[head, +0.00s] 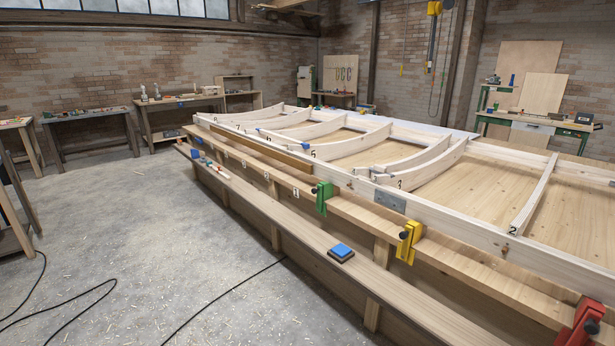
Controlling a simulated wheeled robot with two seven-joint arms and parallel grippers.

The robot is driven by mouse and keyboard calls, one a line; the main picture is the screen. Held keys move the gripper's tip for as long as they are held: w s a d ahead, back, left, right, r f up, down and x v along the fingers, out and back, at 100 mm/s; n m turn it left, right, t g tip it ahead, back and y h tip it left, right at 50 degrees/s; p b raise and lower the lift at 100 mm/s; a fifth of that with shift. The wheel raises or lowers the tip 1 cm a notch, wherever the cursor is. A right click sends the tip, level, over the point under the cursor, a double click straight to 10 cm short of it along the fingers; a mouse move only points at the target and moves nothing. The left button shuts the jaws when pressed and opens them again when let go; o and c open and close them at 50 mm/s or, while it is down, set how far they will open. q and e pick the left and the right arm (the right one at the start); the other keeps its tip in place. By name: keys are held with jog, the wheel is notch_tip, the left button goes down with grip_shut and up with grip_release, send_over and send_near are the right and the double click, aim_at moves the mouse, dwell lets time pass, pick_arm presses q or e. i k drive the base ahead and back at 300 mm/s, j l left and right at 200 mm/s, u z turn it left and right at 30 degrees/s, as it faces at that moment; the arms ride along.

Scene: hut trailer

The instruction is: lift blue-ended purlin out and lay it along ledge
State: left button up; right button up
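A long timber frame with curved pale ribs (430,160) fills the right side of the head view. A thin brown strip (262,152) lies along its near side rail; I cannot tell whether it is the purlin. Small blue marks (305,147) show among the ribs behind it, but I cannot make out which piece bears them. A long ledge (290,232) runs low along the near side of the frame. An upper ledge (450,262) with clamps runs just below the side rail. Neither of my grippers is in view.
A blue-topped block (341,250) sits on the low ledge, with small items at its far end. Green (322,197), yellow (408,242) and red (583,325) clamps stand along the upper ledge. Dark cables (90,295) cross the otherwise open floor at left. Workbenches (180,102) line the walls.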

aim_at(287, 140)
jog(key=i+u, duration=0.1)
jog(key=i, duration=0.45)
jog(key=i+l, duration=0.1)
jog(key=i, duration=0.4)
jog(key=i+l+u, duration=0.15)
jog(key=i, duration=0.4)
jog(key=i+u, duration=0.1)
jog(key=i, duration=0.45)
jog(key=i+l, duration=0.25)
jog(key=i, duration=0.25)
jog(key=i+j+z, duration=0.15)
jog(key=j, duration=0.2)
jog(key=i+j+z, duration=0.1)
jog(key=j, duration=0.25)
jog(key=i+j+z, duration=0.25)
jog(key=i+j, duration=0.2)
jog(key=j, duration=0.25)
jog(key=i+j+z, duration=0.25)
jog(key=i+j, duration=0.2)
jog(key=j, duration=0.3)
jog(key=i+j+z, duration=0.15)
jog(key=j, duration=0.25)
